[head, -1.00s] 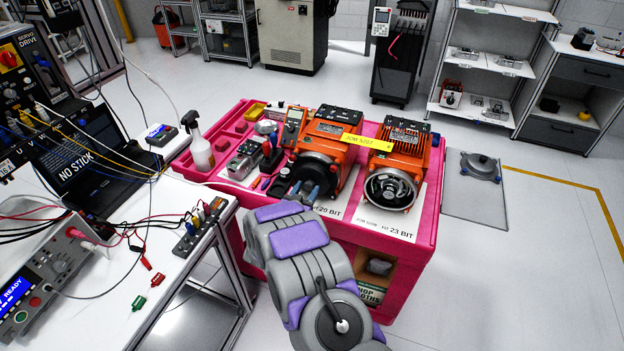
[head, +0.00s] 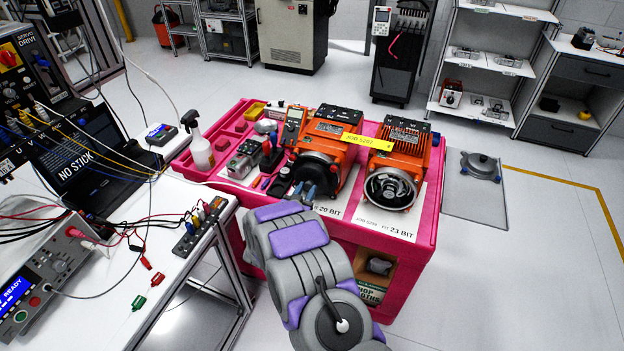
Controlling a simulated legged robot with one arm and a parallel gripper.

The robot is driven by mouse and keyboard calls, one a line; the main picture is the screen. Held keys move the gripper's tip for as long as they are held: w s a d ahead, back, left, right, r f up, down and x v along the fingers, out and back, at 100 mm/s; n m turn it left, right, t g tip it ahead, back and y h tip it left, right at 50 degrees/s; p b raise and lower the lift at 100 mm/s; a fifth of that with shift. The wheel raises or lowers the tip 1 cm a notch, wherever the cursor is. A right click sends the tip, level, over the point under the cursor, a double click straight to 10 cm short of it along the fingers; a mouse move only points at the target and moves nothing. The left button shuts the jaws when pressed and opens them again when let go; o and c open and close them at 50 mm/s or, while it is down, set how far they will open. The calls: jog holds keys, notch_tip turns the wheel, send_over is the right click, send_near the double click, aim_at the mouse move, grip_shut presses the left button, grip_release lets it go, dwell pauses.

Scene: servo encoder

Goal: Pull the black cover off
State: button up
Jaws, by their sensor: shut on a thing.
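Two orange servo motors stand on the pink cart (head: 428,228). The left motor (head: 352,127) has the black cover (head: 318,168) on its front end, above a "20 BIT" label. The right motor (head: 408,138) has its round front end open to view, above a "23 BIT" label. My gripper (head: 303,190) is at the lower front of the black cover. It is small in view and partly hidden by my arm. Its jaws are closed at the cover's lower edge, and the exact contact is hard to see.
A yellow job tag (head: 366,142) lies across the motors. Tools and a white spray bottle (head: 200,150) fill the cart's left side. A white bench (head: 165,210) with wired test gear stands at left. Open floor lies to the right, with a grey mat (head: 475,190).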

jog(key=shift+v, duration=1.6)
jog(key=shift+b+v, duration=0.55)
jog(key=shift+v, duration=2.35)
jog(key=shift+r, duration=0.15)
